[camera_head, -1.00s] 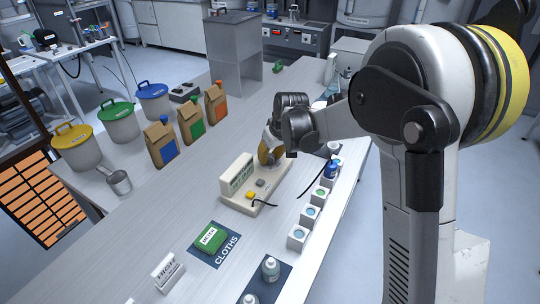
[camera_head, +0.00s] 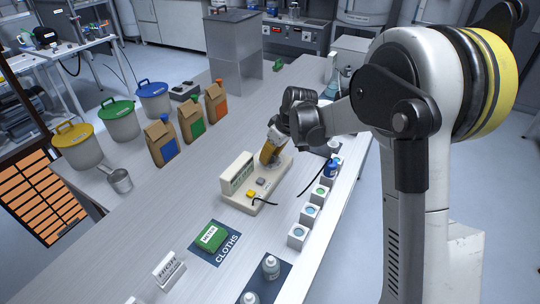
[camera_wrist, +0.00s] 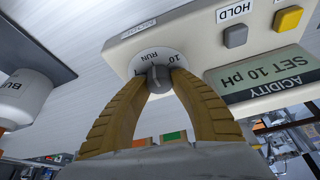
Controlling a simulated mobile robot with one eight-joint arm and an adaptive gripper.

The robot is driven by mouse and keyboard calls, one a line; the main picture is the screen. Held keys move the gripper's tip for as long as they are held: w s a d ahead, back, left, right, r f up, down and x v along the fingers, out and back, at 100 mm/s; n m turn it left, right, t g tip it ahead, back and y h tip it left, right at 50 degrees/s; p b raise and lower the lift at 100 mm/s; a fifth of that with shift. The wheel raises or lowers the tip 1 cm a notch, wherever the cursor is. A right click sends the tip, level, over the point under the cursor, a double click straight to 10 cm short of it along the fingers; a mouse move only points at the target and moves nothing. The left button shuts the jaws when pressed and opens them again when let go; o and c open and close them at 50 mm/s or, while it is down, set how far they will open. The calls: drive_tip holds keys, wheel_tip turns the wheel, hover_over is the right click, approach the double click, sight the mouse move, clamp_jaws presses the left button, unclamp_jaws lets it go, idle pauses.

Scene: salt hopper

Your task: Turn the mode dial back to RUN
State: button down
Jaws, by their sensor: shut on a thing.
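The mode dial (camera_wrist: 159,74) is a small grey knob on a round white plate in the wrist view. The plate shows the upside-down words RUN and 10. My gripper (camera_wrist: 159,82) has its two tan fingers closed on the knob from both sides. The dial sits on a cream acidity meter (camera_wrist: 205,52), whose display (camera_wrist: 265,75) reads "ACIDITY SET 10 pH". In the head view the meter (camera_head: 232,197) stands on the bench and my gripper (camera_head: 268,157) is at its far end. The dial is hidden there. I cannot tell exactly where the knob's pointer aims.
A grey HOLD button (camera_wrist: 235,36) and a yellow button (camera_wrist: 288,19) are on the meter. Small white cups (camera_head: 298,236) line the bench's right edge. Paper bags (camera_head: 160,143) and lidded bins (camera_head: 75,150) stand left. A green pack (camera_head: 211,238) lies on the cloths mat.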

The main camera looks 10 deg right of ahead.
drive_tip(key=c, duration=1.1)
unclamp_jaws()
drive_tip(key=shift+o, duration=0.2)
drive_tip(key=v, duration=1.2)
